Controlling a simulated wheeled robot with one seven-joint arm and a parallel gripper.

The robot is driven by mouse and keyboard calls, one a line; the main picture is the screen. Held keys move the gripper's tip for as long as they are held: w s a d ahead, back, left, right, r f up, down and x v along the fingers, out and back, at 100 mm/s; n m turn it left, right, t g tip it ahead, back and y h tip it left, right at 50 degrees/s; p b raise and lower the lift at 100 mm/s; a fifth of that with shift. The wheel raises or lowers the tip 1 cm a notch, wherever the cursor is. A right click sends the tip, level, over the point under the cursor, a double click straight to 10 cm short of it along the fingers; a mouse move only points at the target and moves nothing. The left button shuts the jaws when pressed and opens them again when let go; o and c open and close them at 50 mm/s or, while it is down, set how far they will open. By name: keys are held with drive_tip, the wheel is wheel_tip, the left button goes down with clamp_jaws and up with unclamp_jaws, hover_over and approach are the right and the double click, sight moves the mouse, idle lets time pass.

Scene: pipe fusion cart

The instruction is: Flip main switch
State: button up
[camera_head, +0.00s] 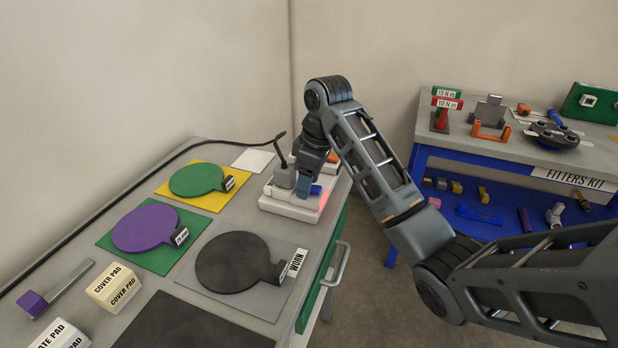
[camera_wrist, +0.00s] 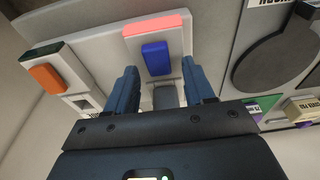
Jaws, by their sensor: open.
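A white switch box (camera_head: 291,208) sits at the far right end of the grey bench, with a red glow on its right side. In the wrist view, its pale face carries a blue block (camera_wrist: 156,58), a lit red strip (camera_wrist: 152,26) and a dark grey piece (camera_wrist: 166,97). I cannot tell for sure which of these is the main switch. My gripper (camera_wrist: 160,78) is open, its fingers on either side of the blue block and grey piece, with nothing held. In the head view my gripper (camera_head: 307,180) points down at the box and hides part of its label.
An orange button (camera_wrist: 47,78) sits on a neighbouring unit. Yellow, green and grey pads with round plates, including a purple plate (camera_head: 146,227), lie on the bench. A black cable (camera_head: 120,198) runs along its back. A blue fitters kit bench (camera_head: 480,158) stands right, across open floor.

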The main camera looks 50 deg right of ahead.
sight(312, 187)
drive_tip(key=r, duration=0.1)
drive_tip(key=r+p, duration=0.1)
drive_tip(key=r, duration=0.2)
drive_tip(key=shift+s+d+r+p, duration=0.25)
drive_tip(key=shift+s+p, duration=0.05)
drive_tip(key=shift+s+r, duration=0.2)
drive_tip(key=shift+r, duration=0.6)
drive_tip(key=shift+s+r, duration=0.15)
drive_tip(key=shift+r, duration=0.6)
